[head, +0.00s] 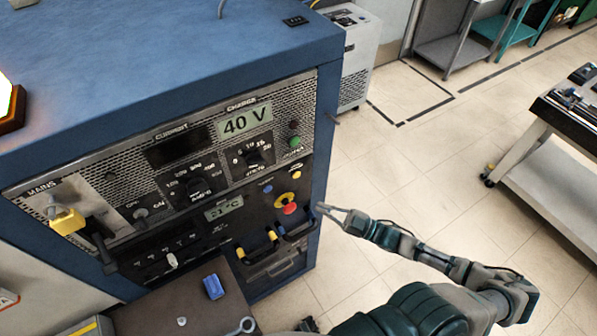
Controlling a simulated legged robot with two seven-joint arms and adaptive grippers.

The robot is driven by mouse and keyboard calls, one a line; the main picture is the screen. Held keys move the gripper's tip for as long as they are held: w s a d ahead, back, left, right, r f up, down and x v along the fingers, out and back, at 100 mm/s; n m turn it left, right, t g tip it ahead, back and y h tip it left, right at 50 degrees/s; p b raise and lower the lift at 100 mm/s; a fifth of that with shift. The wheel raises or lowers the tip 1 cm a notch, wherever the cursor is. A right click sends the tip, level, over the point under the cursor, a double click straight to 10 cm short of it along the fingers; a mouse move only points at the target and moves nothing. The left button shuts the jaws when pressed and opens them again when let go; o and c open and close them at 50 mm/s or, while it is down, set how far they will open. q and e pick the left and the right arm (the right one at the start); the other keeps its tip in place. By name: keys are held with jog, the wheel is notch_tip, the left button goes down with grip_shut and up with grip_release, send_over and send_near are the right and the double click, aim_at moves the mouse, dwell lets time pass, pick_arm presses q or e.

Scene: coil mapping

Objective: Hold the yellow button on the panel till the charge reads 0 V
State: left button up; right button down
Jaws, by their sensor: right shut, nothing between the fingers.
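The blue cabinet's panel carries a charge display (246,123) that reads 40 V. A small yellow button (296,175) sits at the panel's right side, below a green one. Below it is a red mushroom knob (289,208) on a yellow base. My right gripper (320,208) is shut and empty, just right of the panel's edge and to the right of the red knob. Its tips point left. It appears apart from the yellow button. My left gripper is not in view.
A yellow padlock (67,220) hangs at the panel's left. Black handles with yellow parts stick out below the red knob. A brown surface (205,315) with a blue item (213,286) stands in front.

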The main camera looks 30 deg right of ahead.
aim_at(297, 174)
notch_tip(297, 174, up, 4)
jog(key=s+a+n+g+y, duration=0.1)
jog(key=a+n+y, duration=0.1)
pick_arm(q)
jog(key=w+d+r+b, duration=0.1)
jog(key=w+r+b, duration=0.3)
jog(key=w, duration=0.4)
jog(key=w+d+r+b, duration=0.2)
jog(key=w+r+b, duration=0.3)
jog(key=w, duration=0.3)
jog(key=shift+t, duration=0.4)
pick_arm(e)
jog(key=w, duration=0.8)
jog(key=shift+w+d+f, duration=0.15)
jog(key=shift+w, duration=0.1)
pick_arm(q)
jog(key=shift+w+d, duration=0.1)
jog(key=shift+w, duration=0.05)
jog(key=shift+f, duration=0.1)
pick_arm(e)
jog(key=shift+w, duration=0.15)
jog(key=shift+w, duration=0.25)
